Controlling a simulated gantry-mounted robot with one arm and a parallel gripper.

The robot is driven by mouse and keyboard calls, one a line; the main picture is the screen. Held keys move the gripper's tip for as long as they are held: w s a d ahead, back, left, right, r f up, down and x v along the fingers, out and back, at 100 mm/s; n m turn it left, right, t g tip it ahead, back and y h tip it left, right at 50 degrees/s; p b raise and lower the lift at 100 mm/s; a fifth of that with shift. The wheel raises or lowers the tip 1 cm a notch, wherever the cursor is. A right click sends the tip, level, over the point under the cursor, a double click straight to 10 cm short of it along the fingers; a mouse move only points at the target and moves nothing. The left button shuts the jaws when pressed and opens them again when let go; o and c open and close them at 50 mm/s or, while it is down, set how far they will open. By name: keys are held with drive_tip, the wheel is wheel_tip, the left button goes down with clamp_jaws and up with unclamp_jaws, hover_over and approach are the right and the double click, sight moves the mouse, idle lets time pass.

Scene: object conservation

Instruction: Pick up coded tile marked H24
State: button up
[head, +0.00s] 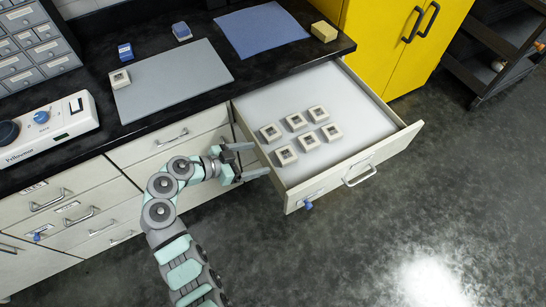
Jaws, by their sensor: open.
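Several white coded tiles with dark markings lie in two rows in the open drawer (365,115). The row nearer the drawer front has a left tile (286,156), a middle tile (309,141) and a right tile (331,132). The row behind has a left tile (271,132), a middle tile (296,121) and a right tile (318,114). One more similar tile (120,79) sits on the counter at the left. The markings are too small to read, so I cannot tell which is H24. My gripper (262,161) is open and empty at the drawer's left side, apart from the tiles.
A grey mat (180,85) and a blue cloth (260,30) lie on the black counter. Small blue blocks (125,51) and a yellow block (323,31) are there too. A white device (50,130) stands left. The drawer's right half is clear.

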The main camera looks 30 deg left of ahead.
sight(283, 156)
drive_tip(key=x, duration=0.5)
drive_tip(key=shift+w+d+f, duration=0.1)
drive_tip(key=shift+w+d, duration=0.1)
drive_tip(key=shift+d, duration=0.15)
drive_tip(key=shift+w+d+f, duration=0.35)
drive_tip(key=shift+d+f, duration=0.05)
drive_tip(key=x, duration=0.4)
drive_tip(key=shift+d+b, duration=0.15)
drive_tip(key=shift+b, duration=0.25)
drive_tip(key=shift+s, duration=0.1)
drive_tip(key=c, duration=1.6)
